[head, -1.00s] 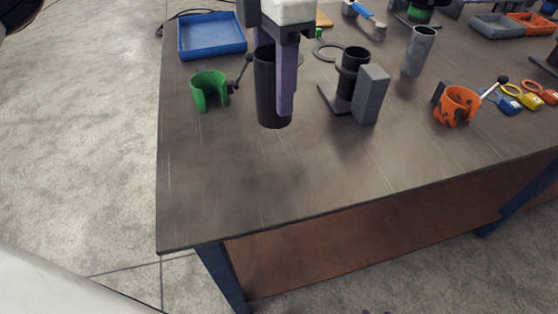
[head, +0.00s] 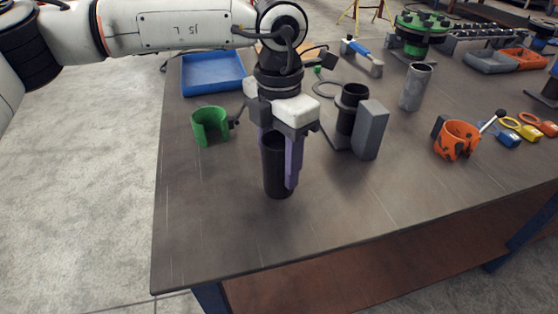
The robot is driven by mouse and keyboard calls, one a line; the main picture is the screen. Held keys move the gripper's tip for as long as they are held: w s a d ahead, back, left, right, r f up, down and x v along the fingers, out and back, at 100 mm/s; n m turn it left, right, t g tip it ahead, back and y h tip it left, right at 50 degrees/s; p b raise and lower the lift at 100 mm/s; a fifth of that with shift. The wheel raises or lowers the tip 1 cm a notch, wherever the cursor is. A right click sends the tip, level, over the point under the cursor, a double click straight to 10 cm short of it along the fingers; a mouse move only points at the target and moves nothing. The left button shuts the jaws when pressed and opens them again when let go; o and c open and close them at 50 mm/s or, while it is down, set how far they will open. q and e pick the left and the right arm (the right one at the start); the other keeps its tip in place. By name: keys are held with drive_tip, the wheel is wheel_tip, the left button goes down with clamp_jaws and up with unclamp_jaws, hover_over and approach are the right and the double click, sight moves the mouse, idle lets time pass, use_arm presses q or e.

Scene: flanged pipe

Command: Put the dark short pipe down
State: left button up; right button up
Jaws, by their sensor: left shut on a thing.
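The dark short pipe (head: 274,168) is a black upright cylinder near the middle of the table, right of the green clamp. My left gripper (head: 280,175) comes down from above with its purple fingers on either side of the pipe and is shut on it. The pipe's lower end is at or very near the tabletop; I cannot tell whether it touches. Part of the pipe is hidden behind the front finger. My right gripper is not in view.
On the table (head: 215,225) stand a green clamp (head: 209,126), a blue tray (head: 211,73), a grey block (head: 370,131) beside a black holder (head: 351,105), a grey pipe (head: 415,87) and an orange clamp (head: 457,139). The front left of the table is clear.

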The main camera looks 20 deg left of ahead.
use_arm(q)
drive_tip(key=shift+r, duration=0.1)
drive_tip(key=o, duration=1.3)
drive_tip(key=shift+f, duration=0.2)
wheel_tip(320, 180, up, 12)
drive_tip(key=shift+r+p, duration=0.15)
drive_tip(key=shift+p, duration=0.15)
